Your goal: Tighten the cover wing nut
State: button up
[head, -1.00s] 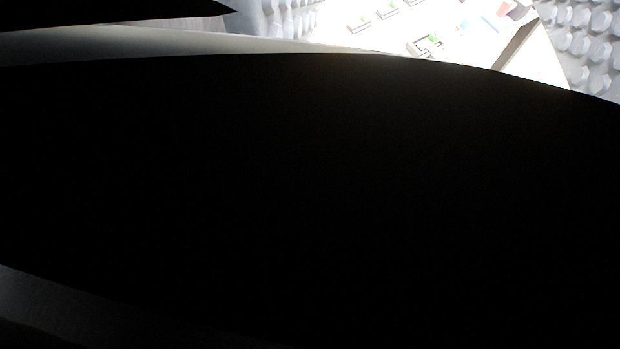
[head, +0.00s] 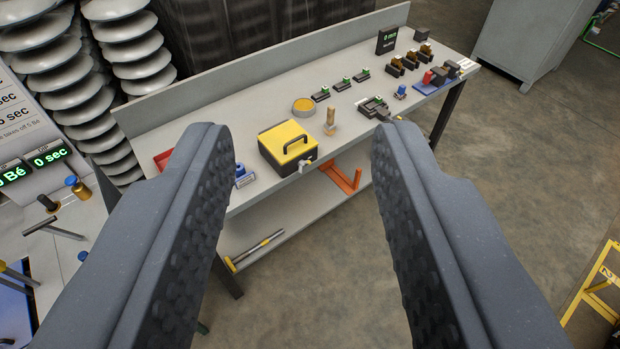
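My gripper (head: 300,138) is open and empty, its two dark ridged fingers wide apart. A black box with a yellow lid (head: 284,138) and dark handle sits on the grey workbench, seen between the fingers and well beyond them. A small metallic fitting (head: 306,164) is on the box's front right. I cannot tell whether this fitting is the cover wing nut, and no wing nut shows clearly elsewhere.
The grey bench (head: 262,200) also holds a round yellow-topped tin (head: 303,106), a wooden-handled tool (head: 330,122) and several small black-and-green devices (head: 342,84). A second table with tools (head: 60,231) is at left. A yellow frame (head: 594,285) stands at right. Disc stacks rise at upper left.

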aim_at(301, 164)
jog(key=z, duration=0.1)
jog(key=i, duration=1.05)
jog(key=u, duration=0.1)
